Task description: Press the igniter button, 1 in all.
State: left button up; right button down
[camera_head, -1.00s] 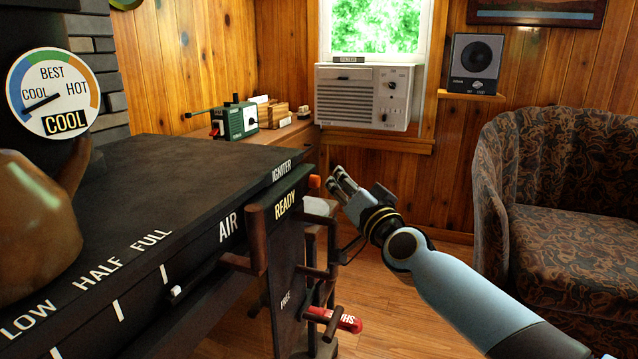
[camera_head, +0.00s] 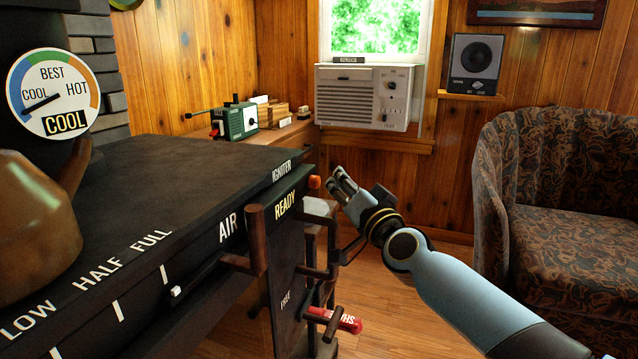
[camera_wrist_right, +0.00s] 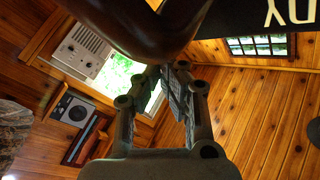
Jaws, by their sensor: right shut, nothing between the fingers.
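The igniter button (camera_head: 314,182) is a small orange-red knob on the stove's front edge, beside the IGNITER label and the READY sign. The black stove (camera_head: 190,180) fills the left of the head view. My right gripper (camera_head: 338,176) is shut and empty, just right of the button, with a small gap seeming to lie between them. In the right wrist view, the shut fingers (camera_wrist_right: 168,75) point up toward a dark, rounded surface close by. The button cannot be made out there. My left gripper is not in view.
A brown handle (camera_head: 256,240) juts from the stove front near the AIR label. A red-tagged lever (camera_head: 340,320) sits lower down. A copper kettle (camera_head: 35,225) stands on the stove. A patterned armchair (camera_head: 570,220) is at the right. Floor shows between stove and chair.

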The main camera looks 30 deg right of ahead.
jog(key=shift+w+a, duration=0.1)
dwell(0.3)
jog(key=shift+w+a, duration=0.2)
jog(key=shift+w+a, duration=0.4)
jog(key=shift+w, duration=0.05)
dwell(1.0)
jog(key=shift+d, duration=0.1)
jog(key=shift+s+d, duration=0.6)
jog(key=shift+s, duration=0.15)
jog(key=s+d, duration=0.1)
jog(key=s, duration=0.1)
jog(key=s+d+p, duration=0.1)
jog(key=s+d, duration=0.1)
jog(key=shift+d, duration=0.1)
dwell(0.4)
jog(key=shift+w, duration=0.1)
dwell(0.6)
